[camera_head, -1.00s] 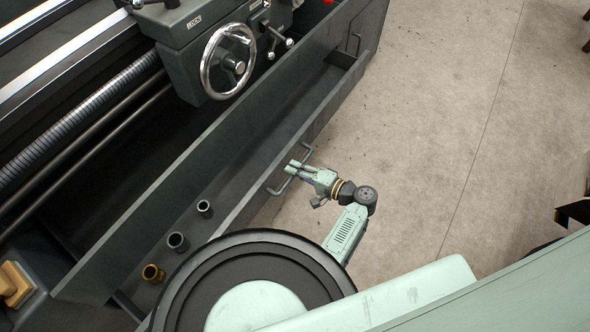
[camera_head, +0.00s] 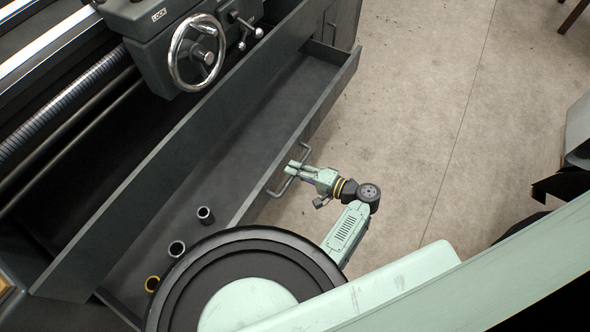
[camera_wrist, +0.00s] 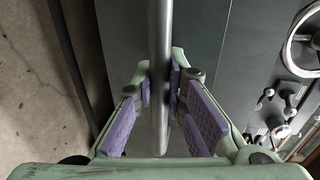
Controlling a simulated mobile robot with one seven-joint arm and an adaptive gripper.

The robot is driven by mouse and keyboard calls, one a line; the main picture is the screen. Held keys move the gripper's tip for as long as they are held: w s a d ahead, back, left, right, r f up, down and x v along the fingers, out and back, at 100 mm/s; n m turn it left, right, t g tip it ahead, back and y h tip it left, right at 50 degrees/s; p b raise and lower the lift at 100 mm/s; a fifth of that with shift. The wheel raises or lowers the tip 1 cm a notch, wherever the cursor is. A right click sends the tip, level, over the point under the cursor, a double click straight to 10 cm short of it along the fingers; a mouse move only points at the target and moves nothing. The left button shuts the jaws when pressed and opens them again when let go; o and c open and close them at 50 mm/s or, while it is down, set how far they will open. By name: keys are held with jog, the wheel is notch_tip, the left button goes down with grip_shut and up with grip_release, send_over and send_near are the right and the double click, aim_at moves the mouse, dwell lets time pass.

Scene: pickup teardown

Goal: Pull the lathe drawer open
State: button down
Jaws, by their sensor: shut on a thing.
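The lathe drawer (camera_head: 322,108) is a long dark grey tray, pulled partway out from under the lathe. Its handle (camera_head: 284,187) is a metal bar on the front face. My gripper (camera_head: 293,168) is shut on this handle. In the wrist view the handle bar (camera_wrist: 159,60) runs between the purple-padded fingers of my gripper (camera_wrist: 160,85). My round base hides part of the drawer's near end.
The lathe's handwheel (camera_head: 197,52) and levers sit above the drawer. A cabinet with a handle (camera_head: 329,37) is beyond the drawer's far end. The concrete floor (camera_head: 420,110) to the right is clear. A dark object (camera_head: 565,180) stands at the right edge.

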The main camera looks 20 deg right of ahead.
jog(key=c, duration=1.6)
grip_release()
jog(key=v, duration=1.2)
jog(key=shift+f, duration=0.1)
